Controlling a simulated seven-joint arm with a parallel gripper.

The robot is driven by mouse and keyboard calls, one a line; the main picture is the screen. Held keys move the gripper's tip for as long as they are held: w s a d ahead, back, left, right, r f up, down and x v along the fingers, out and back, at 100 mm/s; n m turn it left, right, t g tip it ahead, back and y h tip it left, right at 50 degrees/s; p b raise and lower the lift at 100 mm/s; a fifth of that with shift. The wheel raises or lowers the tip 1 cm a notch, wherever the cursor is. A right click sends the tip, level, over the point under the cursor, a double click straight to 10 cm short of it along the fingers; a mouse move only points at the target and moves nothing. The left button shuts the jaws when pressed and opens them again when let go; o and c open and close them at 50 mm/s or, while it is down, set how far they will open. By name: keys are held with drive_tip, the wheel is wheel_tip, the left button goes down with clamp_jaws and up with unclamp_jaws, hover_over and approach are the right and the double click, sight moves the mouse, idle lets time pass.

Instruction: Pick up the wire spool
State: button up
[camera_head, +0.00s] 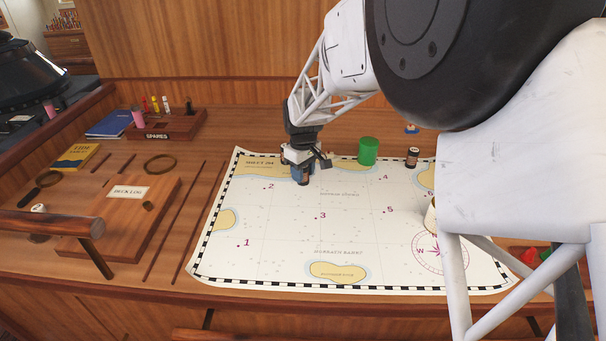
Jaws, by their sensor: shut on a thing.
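My gripper (302,165) is over the upper left part of the chart, near the 2 mark. It is shut on a small dark blue and brown cylinder (303,177). The jaws hide its upper part, so I cannot tell for sure that it is the wire spool. I also cannot tell whether its bottom touches the chart.
The chart (280,240) covers the middle of the desk. A green cylinder (368,151) and a dark labelled jar (413,157) stand to the right of the gripper. A spares rack (178,127) and a deck log board (105,228) are at left.

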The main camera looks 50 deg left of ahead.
drive_tip(key=shift+r, duration=5)
drive_tip(key=w+d+n, duration=0.1)
drive_tip(key=w+d, duration=1.2)
drive_tip(key=d, duration=0.3)
drive_tip(key=w+d+n, duration=0.1)
drive_tip(key=w+d, duration=1.3)
drive_tip(key=d, duration=0.2)
drive_tip(key=shift+f+n, duration=0.2)
drive_tip(key=shift+n, duration=0.2)
drive_tip(key=shift+w, duration=0.2)
drive_tip(key=shift+w+a+f, duration=0.25)
drive_tip(key=shift+w+a, duration=1.1)
drive_tip(key=shift+w, duration=0.9)
drive_tip(key=shift+w+a+f, duration=0.25)
drive_tip(key=shift+w+a, duration=1.05)
drive_tip(key=shift+w, duration=1)
drive_tip(key=shift+w+a+f, duration=0.25)
drive_tip(key=shift+w+a, duration=1.1)
drive_tip(key=shift+w, duration=0.9)
drive_tip(key=shift+f, duration=0.1)
